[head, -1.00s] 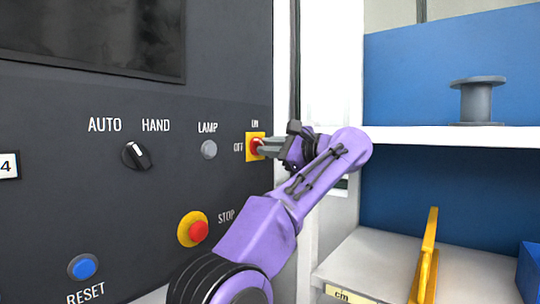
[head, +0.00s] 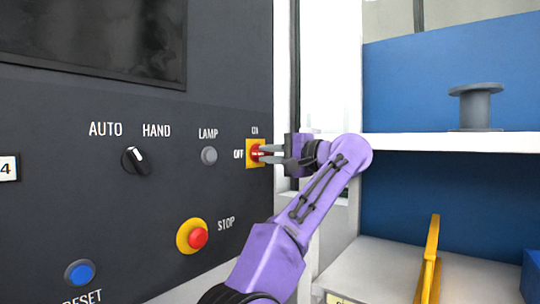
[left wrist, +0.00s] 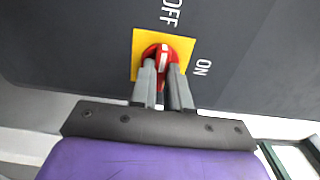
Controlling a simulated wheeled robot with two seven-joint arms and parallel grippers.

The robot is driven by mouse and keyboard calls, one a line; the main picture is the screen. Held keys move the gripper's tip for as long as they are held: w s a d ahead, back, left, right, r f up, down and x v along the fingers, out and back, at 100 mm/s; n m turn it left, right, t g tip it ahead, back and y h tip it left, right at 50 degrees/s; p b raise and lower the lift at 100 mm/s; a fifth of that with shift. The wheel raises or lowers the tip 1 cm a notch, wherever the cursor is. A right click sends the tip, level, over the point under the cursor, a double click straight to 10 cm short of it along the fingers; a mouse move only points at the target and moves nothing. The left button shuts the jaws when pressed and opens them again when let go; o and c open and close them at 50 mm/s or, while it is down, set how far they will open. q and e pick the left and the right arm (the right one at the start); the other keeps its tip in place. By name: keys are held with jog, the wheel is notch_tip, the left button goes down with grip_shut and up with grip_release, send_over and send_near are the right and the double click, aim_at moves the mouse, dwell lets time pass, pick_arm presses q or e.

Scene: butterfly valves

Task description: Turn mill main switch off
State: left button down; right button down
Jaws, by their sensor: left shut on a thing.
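The main switch is a red rotary knob (head: 257,151) on a yellow plate (head: 249,162), with ON above it and OFF at its left in the head view. My left gripper (head: 264,154) reaches it from the right, its fingers one above the other. In the left wrist view, the gripper (left wrist: 166,84) is shut on the red knob (left wrist: 177,47), with a finger on each side of its grip. The white mark on the knob lines up toward the OFF label there. The fingers hide part of the knob. My right gripper is not in view.
The dark panel also holds an AUTO/HAND selector (head: 135,159), a grey LAMP button (head: 209,155), a red STOP button (head: 197,239) and a blue RESET button (head: 80,272). Right of the panel, shelves hold a grey spool (head: 476,107) and a yellow tool (head: 429,262).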

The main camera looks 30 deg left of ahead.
pick_arm(q)
jog(key=shift+r, duration=0.1)
dwell(0.4)
jog(key=c, duration=1.1)
grip_release()
jog(key=shift+a, duration=0.1)
jog(key=d+p, duration=0.2)
jog(key=d, duration=0.8)
jog(key=shift+s+d, duration=0.25)
jog(key=shift+s, duration=0.2)
